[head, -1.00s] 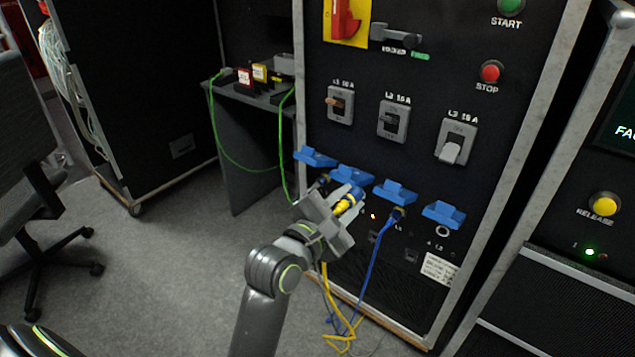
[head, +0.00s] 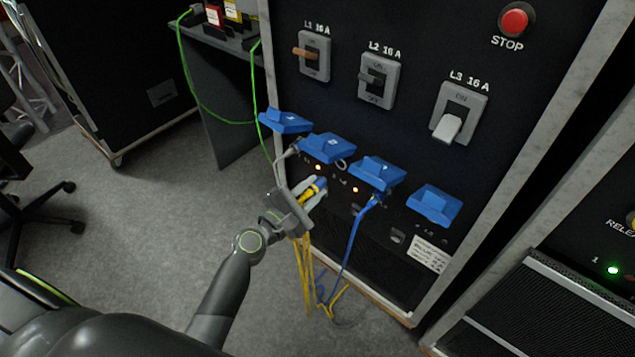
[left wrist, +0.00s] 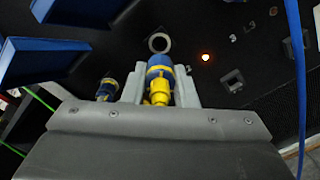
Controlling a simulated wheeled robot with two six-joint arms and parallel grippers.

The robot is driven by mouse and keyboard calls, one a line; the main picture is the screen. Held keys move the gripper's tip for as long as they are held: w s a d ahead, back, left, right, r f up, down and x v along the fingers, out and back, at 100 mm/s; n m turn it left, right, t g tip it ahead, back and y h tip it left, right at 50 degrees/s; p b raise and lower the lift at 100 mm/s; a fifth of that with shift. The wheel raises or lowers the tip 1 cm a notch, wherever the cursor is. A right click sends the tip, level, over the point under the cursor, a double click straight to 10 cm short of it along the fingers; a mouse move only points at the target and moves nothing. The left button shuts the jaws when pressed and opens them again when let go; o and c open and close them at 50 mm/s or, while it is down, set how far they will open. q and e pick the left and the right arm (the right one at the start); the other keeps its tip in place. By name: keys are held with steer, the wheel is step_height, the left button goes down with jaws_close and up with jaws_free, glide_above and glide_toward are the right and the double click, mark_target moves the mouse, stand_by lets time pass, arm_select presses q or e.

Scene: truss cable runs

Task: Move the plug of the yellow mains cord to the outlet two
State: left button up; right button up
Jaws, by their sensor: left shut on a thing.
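My left gripper (head: 302,198) is shut on a yellow and blue plug (head: 314,190) in front of the panel. In the left wrist view the plug (left wrist: 159,82) sits between the fingers, its blue end toward a pale round ring (left wrist: 159,42) on the panel. The ring also shows below the second blue lid (head: 327,147) in the head view. The plug looks apart from the panel, but the gap is hard to judge. Yellow cord (head: 305,265) hangs below the gripper. My right gripper is not in view.
Other blue lids (head: 285,121), (head: 435,203) stand out beside the second. A blue cord (head: 355,235) hangs from below the third lid (head: 377,173). Another yellow-blue plug (left wrist: 106,88) is left of the gripper in the left wrist view. Switches (head: 378,80) are above the lids.

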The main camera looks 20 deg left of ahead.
mark_target(325, 178)
arm_select(q)
steer(key=shift+x, duration=2.95)
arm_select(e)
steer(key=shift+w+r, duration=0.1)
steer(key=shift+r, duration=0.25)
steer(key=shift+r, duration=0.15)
arm_select(q)
steer(key=shift+w+d, duration=0.25)
steer(key=shift+w, duration=0.45)
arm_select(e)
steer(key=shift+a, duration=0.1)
arm_select(q)
steer(key=shift+m+b, duration=0.6)
steer(key=shift+m, duration=0.1)
steer(key=shift+r+m, duration=0.1)
steer(key=shift+m, duration=0.6)
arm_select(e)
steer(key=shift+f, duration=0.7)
